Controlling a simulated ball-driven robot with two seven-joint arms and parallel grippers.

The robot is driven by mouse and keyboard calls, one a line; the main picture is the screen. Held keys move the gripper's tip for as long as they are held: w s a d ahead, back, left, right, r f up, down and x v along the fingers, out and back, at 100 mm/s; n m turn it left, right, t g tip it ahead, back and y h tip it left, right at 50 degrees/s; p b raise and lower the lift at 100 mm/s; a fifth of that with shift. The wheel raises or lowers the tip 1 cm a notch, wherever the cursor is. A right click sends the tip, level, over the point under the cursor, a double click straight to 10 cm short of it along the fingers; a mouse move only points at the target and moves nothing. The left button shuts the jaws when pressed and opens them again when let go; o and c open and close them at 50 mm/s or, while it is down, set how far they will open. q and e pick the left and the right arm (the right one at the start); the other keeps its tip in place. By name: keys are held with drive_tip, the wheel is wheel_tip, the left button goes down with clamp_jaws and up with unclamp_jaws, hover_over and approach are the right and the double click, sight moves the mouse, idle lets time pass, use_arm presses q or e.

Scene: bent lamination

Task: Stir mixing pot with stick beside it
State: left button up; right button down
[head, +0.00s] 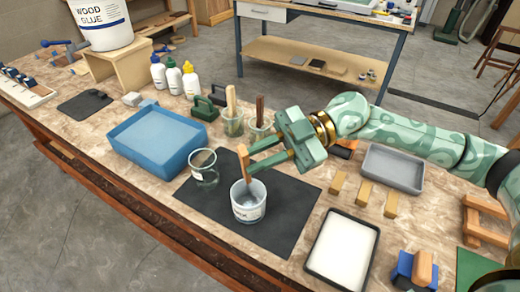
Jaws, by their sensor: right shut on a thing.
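The stick (243,159) is a flat wooden piece, upright and slightly tilted over the pot. Its lower end reaches down into the pot's opening, where a greyish content shows. My right gripper (247,168) comes in from the right and is shut on the stick's upper part, above the pot's rim. My left gripper is not in view.
A glass beaker (204,168) stands close left of the pot on the mat (283,198). A blue tray (158,140) lies behind left, and a white-filled tray (342,248) lies front right. Jars with sticks (233,123) stand behind. Wooden blocks (364,193) lie to the right.

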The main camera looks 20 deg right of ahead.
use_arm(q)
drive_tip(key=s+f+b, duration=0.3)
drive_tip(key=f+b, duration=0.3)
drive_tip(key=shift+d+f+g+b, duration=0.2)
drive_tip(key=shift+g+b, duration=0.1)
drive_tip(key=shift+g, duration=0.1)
use_arm(e)
wheel_tip(320, 180, down, 12)
drive_tip(key=w, duration=0.1)
drive_tip(key=shift+r, duration=0.2)
drive_tip(key=shift+d, duration=0.1)
